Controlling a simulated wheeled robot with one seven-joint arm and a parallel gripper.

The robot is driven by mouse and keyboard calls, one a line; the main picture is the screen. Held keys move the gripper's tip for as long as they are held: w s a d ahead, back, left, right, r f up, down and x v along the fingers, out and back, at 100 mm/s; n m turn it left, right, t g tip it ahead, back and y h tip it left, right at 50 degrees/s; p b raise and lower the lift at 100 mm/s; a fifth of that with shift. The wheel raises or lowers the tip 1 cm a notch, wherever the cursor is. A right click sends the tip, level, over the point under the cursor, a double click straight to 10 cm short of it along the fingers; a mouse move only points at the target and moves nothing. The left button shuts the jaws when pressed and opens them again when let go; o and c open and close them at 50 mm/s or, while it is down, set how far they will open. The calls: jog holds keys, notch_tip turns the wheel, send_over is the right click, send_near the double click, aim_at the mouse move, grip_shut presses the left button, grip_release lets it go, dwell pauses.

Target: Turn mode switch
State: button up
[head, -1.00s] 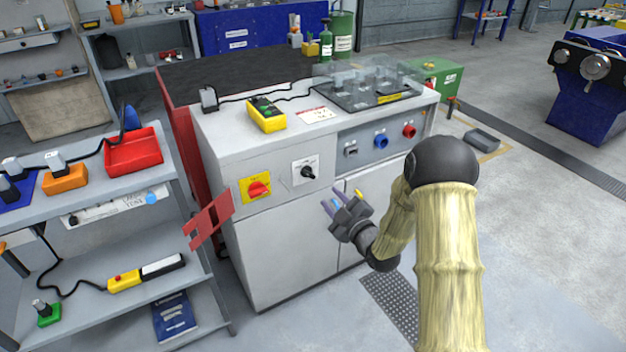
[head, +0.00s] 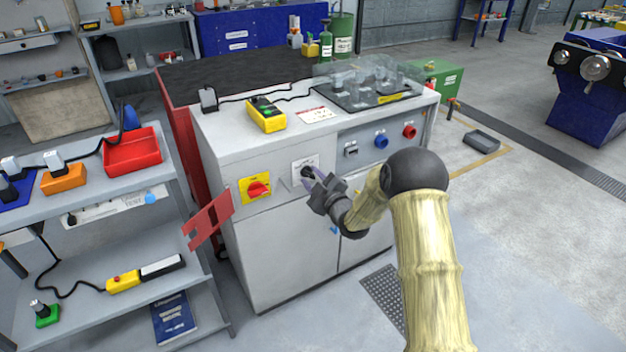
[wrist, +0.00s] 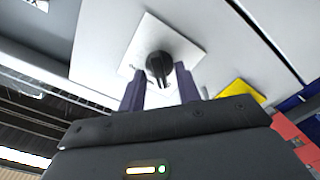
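The mode switch, a black rotary knob (head: 306,172) on a white square plate (head: 298,163), is on the front of the grey cabinet (head: 285,255). In the wrist view the knob (wrist: 159,64) stands out from its white plate (wrist: 150,33), with its grip bar pointing toward my gripper. My gripper (head: 315,180) is just in front of the knob and partly covers it in the head view. In the wrist view my gripper's (wrist: 160,85) two purple-grey fingers are apart, one to each side of the knob, with visible gaps. Contact cannot be told.
A red rotary switch (head: 258,188) on a yellow plate sits just left of the mode switch. A red bracket (head: 208,220) juts out beside the cabinet's left edge, near the grey shelf unit (head: 95,210). Blue (head: 381,141) and red sockets (head: 409,131) are on the right panel.

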grip_shut()
jog(key=shift+m, duration=0.3)
jog(key=m, duration=0.3)
jog(key=shift+d+m, duration=0.1)
jog(key=shift+m, duration=2.5)
grip_release()
